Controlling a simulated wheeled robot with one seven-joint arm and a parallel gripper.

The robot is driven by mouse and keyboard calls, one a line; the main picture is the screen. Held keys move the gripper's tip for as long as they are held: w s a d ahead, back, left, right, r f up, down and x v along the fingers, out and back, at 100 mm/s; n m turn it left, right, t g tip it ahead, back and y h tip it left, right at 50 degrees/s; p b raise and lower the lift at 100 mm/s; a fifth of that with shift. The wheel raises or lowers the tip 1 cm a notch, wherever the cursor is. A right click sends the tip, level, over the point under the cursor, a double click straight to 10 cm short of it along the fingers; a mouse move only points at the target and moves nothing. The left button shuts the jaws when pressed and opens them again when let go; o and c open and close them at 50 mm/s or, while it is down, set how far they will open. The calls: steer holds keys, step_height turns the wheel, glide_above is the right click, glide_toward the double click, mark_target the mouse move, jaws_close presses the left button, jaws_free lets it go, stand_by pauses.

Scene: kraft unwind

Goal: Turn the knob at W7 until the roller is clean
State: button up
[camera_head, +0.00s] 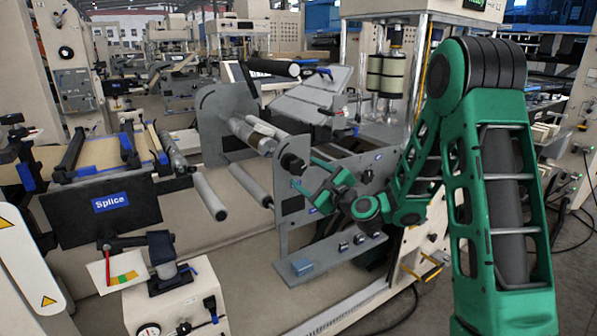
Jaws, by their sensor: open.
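My green arm reaches in from the right. My gripper (312,177) is small in the picture, with its two green fingers spread apart. It is in front of the grey side plate of the unwind machine. A black round knob (292,162) sits just left of the fingers, at the end of a roller shaft. I cannot tell whether the fingers touch it. A grey roller (247,133) runs up and left behind it between the grey plates. No W7 label is readable, and the roller's surface is too small to judge as clean or dirty.
Two bare grey rollers (218,197) stick out at the lower middle. A shelf (330,258) with small blue parts lies below my gripper. A black splice table (103,212) stands left, and a cream box with a lever (178,295) at the front. Grey floor is open at the lower right.

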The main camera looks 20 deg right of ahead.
mark_target(300, 169)
steer(key=shift+x, duration=2.8)
steer(key=c, duration=1.1)
steer(key=shift+o, duration=0.2)
steer(key=m, duration=0.7)
steer(key=shift+m, duration=0.3)
steer(key=m, duration=0.7)
steer(key=shift+f, duration=0.1)
steer(key=o, duration=1.1)
steer(key=shift+c, duration=0.2)
